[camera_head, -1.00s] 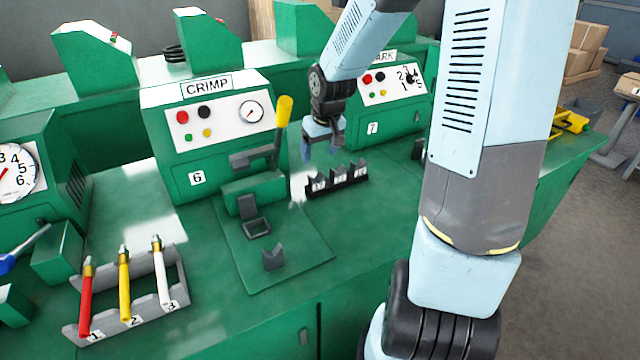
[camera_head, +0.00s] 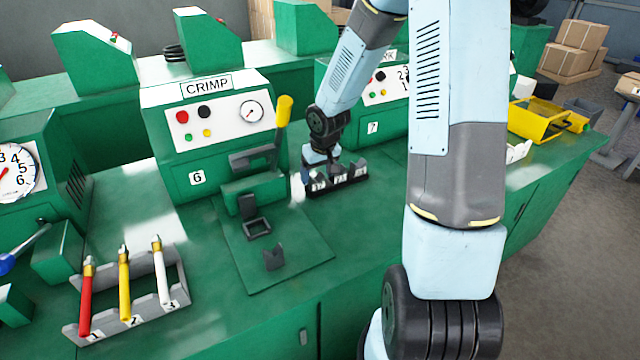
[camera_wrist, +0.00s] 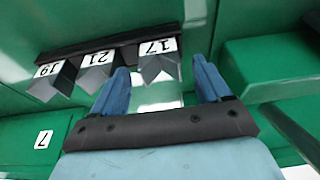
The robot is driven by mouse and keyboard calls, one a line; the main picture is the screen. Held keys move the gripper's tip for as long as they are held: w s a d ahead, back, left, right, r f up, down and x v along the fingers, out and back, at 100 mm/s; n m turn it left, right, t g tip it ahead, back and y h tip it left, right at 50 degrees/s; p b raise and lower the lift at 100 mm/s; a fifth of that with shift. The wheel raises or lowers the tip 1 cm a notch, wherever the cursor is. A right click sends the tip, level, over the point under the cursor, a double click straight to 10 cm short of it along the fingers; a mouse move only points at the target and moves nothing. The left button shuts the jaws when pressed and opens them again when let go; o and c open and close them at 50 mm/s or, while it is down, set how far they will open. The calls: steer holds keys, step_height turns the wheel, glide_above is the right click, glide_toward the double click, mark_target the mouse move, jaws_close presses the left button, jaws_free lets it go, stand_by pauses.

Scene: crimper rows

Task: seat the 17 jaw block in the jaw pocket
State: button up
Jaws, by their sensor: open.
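The 17 jaw block (camera_wrist: 158,66) is a grey notched block at the right end of the dark rack in the wrist view. In the head view it is at the rack's left end, partly hidden by my gripper (camera_head: 318,172). My gripper is open and points down at it. In the wrist view its blue fingers (camera_wrist: 162,74) show on either side of the block; I cannot tell whether they touch it. A dark open frame (camera_head: 257,229), apparently the jaw pocket, sits in front of the CRIMP press (camera_head: 215,130), and looks empty.
The rack (camera_head: 340,188) also holds blocks 21 (camera_wrist: 97,70) and 19 (camera_wrist: 53,80). A loose dark notched block (camera_head: 274,259) stands on the green plate (camera_head: 300,262). The yellow-topped press lever (camera_head: 283,115) rises left of my arm. Numbered coloured handles (camera_head: 125,285) stand at front left.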

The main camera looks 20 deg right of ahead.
steer(key=shift+x, duration=0.8)
steer(key=shift+c, duration=0.3)
steer(key=c, duration=1.3)
steer(key=shift+r, duration=0.1)
